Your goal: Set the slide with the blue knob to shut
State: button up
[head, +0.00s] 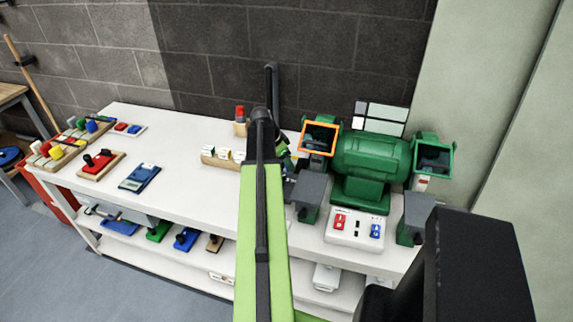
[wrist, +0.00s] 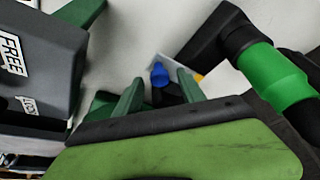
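In the wrist view a blue knob (wrist: 159,73) stands on a dark base, with a pale plate behind it. My gripper (wrist: 161,84) has its two green fingers apart, one on each side of the knob as seen in the picture. I cannot tell whether the knob is between the fingertips or beyond them, and no contact shows. The slide's track and its end positions are hidden. In the head view my green arm covers the middle of the bench and hides most of the gripper. The blue knob cannot be made out there.
A dark grey block marked FREE (wrist: 38,60) is close on the left in the wrist view. In the head view a green bench grinder (head: 368,165) stands to the right on the white bench (head: 180,150). A wooden board with pale pieces (head: 222,158) lies left of my arm.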

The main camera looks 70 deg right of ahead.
grip_shut()
dwell(1.2)
